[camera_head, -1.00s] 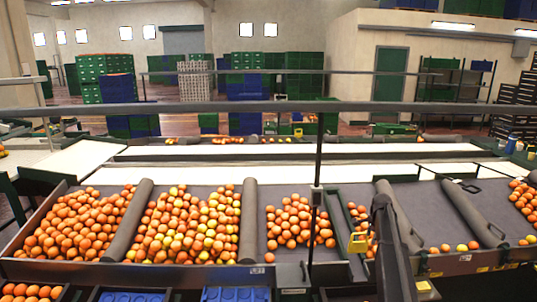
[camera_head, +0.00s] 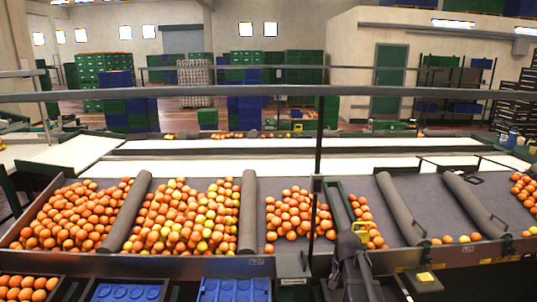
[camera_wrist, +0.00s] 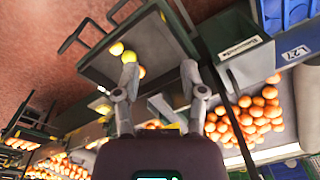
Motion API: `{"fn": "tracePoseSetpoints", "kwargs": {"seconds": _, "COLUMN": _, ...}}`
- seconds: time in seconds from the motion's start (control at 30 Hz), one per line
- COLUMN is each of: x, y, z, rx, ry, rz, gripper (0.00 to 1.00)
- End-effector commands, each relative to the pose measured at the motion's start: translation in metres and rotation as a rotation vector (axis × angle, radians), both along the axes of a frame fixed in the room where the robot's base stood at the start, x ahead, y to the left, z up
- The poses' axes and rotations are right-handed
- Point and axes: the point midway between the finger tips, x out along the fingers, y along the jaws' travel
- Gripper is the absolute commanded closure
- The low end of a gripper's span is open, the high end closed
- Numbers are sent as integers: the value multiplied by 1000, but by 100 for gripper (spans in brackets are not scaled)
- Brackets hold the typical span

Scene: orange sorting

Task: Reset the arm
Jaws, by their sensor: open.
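My gripper (camera_wrist: 160,72) is open in the wrist view, its two grey fingers spread apart with nothing held between them. Behind the fingers is a dark tray-like surface (camera_wrist: 150,45) with a few yellow-orange fruits near the left finger. In the head view my dark arm (camera_head: 352,268) stands at the lower edge, right of centre, in front of the sorting table. Its fingers cannot be made out clearly there.
Oranges (camera_head: 290,215) lie in several groups on the sorting table, split by grey rollers (camera_head: 247,212). A thin dark post (camera_head: 319,140) rises near my arm. Blue crates (camera_head: 235,290) stand along the front. A horizontal rail (camera_head: 150,97) crosses the view.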

Motion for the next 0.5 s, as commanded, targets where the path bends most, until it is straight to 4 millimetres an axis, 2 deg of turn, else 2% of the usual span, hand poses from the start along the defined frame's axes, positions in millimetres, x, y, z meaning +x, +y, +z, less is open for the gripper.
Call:
{"fn": "tracePoseSetpoints", "kwargs": {"seconds": 0.03, "x": -29, "y": 12, "z": -9, "rx": -5, "ry": 8, "rz": 62, "gripper": 46}}
{"fn": "tracePoseSetpoints", "kwargs": {"seconds": 0.2, "x": -90, "y": 40, "z": -23, "rx": -20, "ry": 32, "rz": 278, "gripper": 46}}
{"fn": "tracePoseSetpoints", "kwargs": {"seconds": 0.33, "x": -126, "y": 54, "z": -31, "rx": -28, "ry": 46, "rz": 410, "gripper": 46}}
{"fn": "tracePoseSetpoints", "kwargs": {"seconds": 0.5, "x": -150, "y": 63, "z": -35, "rx": -34, "ry": 58, "rz": 508, "gripper": 46}}
